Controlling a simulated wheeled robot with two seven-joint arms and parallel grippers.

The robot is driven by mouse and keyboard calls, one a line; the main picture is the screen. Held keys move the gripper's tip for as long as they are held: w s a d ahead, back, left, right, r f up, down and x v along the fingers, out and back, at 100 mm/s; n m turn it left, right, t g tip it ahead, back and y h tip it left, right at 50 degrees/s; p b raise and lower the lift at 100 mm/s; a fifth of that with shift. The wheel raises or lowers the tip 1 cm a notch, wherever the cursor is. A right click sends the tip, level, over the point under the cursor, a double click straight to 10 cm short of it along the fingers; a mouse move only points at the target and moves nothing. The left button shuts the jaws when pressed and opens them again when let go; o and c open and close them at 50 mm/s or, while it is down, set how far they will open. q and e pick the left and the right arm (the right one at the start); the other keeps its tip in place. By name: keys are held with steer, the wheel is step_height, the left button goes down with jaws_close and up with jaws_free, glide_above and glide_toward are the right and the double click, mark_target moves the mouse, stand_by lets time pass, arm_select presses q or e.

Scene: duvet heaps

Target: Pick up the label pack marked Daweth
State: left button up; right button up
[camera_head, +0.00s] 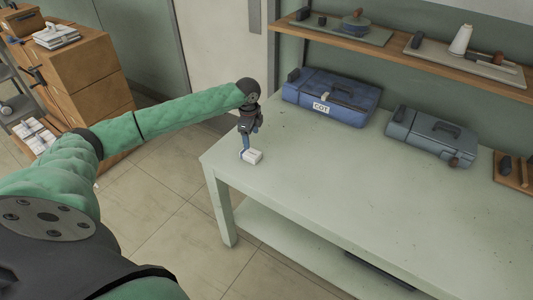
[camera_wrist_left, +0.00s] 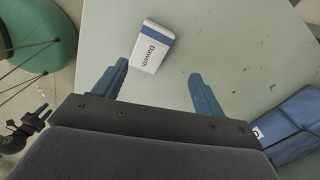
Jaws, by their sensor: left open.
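The label pack marked Daweth (camera_wrist_left: 152,47) is a small white box with a blue band, lying on the table near its left corner. It also shows in the head view (camera_head: 252,157), just beside and below the fingertips. My left gripper (camera_head: 245,152) points down over the table corner. In the left wrist view its two blue fingers (camera_wrist_left: 160,85) are spread apart, with the pack a little beyond them, nearer the left finger. Nothing is between the fingers.
A shelf (camera_head: 400,55) with trays runs above. The table (camera_head: 330,190) is clear in the middle. A wooden drawer cabinet (camera_head: 90,90) stands left.

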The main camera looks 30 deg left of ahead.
mark_target(250, 152)
arm_select(q)
steer(key=shift+s+m, duration=0.4)
steer(key=shift+m, duration=0.1)
steer(key=shift+s+a+m+g, duration=0.2)
steer(key=shift+s+m+g, duration=0.15)
steer(key=shift+m, duration=0.25)
steer(key=shift+w+d+f, duration=0.2)
steer(key=shift+f, duration=0.05)
step_height(250, 152, down, 2)
steer(key=shift+s+a+f+p, duration=0.1)
steer(key=shift+p, duration=0.3)
step_height(250, 152, down, 5)
steer(key=shift+f+p, duration=0.1)
steer(key=shift+p, duration=1)
steer(key=c, duration=1.1)
arm_select(e)
steer(key=s+d+f, duration=0.1)
steer(key=s+f, duration=0.2)
steer(key=f, duration=0.8)
steer(key=shift+d+f, duration=0.2)
steer(key=shift+f, duration=0.1)
steer(key=shift+s, duration=0.1)
